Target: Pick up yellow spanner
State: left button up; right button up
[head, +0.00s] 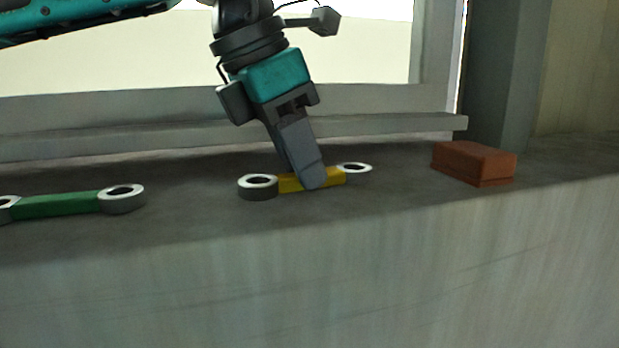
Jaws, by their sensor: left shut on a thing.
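The yellow spanner (334,177) lies on the grey sill in the middle of the head view. It has a yellow handle and a silver ring at each end. My left gripper (304,182) reaches down from above and is shut on the middle of the handle. The fingers hide part of the handle. The spanner appears to be at the sill surface; I cannot tell whether it is lifted at all. My right gripper is not in view.
A green spanner (62,204) with silver ring ends lies on the sill (200,225) at the left. A red-brown brick (473,163) lies at the right. A window frame (380,100) rises behind, and the sill's front edge drops away below.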

pick_arm(q)
grip_shut()
jog(key=shift+r, duration=0.15)
notch_tip(320, 180, up, 20)
dwell(0.8)
